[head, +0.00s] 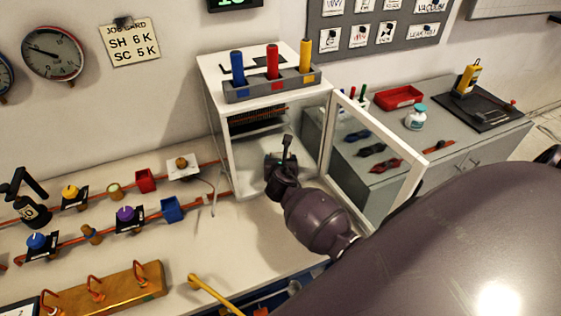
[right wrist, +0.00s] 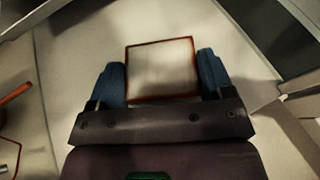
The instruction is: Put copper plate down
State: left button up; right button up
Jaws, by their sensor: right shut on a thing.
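The copper plate (right wrist: 161,68) is a flat square with a reddish copper edge and a pale, shiny face. It sits between the two blue fingers of my right gripper (right wrist: 161,82) in the right wrist view, and the gripper is shut on it. In the head view my right gripper (head: 281,163) is inside the front opening of a white cabinet (head: 216,138), above its pale floor. The plate is not clear in the head view. I cannot tell whether it touches the surface below. My left gripper is not in view.
The cabinet's glass door (head: 375,145) stands open to the right of my arm. A grey rack (head: 272,84) with blue, red and yellow handles is on the cabinet top. Copper pipes with valves (head: 124,214) run along the bench at left. A brass block (head: 100,292) lies in front.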

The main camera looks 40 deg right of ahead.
jog(key=shift+f, duration=0.1)
jog(key=o, duration=1.2)
jog(key=p+v, duration=0.1)
jog(key=v, duration=1.1)
jog(key=shift+s+a, duration=0.1)
jog(key=shift+s, duration=0.05)
